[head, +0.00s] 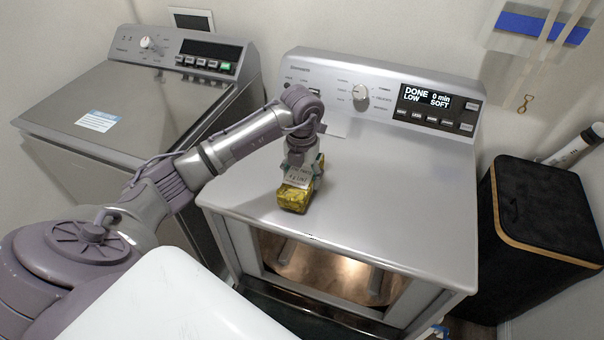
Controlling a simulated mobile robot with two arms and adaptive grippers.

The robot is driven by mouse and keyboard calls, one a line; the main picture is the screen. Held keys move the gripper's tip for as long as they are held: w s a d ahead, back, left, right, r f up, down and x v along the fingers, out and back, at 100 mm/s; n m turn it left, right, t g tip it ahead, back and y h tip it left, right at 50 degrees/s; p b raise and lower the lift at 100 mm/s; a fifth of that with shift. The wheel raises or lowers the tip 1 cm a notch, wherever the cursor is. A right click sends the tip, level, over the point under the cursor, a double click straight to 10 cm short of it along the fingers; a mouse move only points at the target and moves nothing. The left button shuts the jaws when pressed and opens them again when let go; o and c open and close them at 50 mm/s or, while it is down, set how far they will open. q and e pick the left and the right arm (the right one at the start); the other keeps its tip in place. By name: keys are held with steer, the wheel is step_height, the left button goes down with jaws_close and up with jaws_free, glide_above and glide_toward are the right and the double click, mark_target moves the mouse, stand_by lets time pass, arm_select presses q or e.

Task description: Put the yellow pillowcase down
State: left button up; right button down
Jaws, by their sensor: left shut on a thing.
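The yellow pillowcase (293,198) is a small crumpled bundle with a dark pattern. It is over the left part of the light grey top of the right-hand machine (400,215). My left gripper (299,178) points down from above and is shut on the pillowcase. The bundle is at or very close to the surface; I cannot tell whether it touches. The gripper's fingers are partly hidden by the cloth. My right gripper is not in the head view.
A topload washer (120,105) with a closed lid stands at the left. The right-hand machine's display (437,99) reads "DONE". Its front opening (320,272) is lit inside. A black hamper (545,210) with a wooden rim stands at the right. The machine top right of the pillowcase is clear.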

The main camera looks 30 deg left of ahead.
arm_select(q)
steer(key=shift+f, duration=0.4)
steer(key=shift+f, duration=0.1)
steer(key=o, duration=1.3)
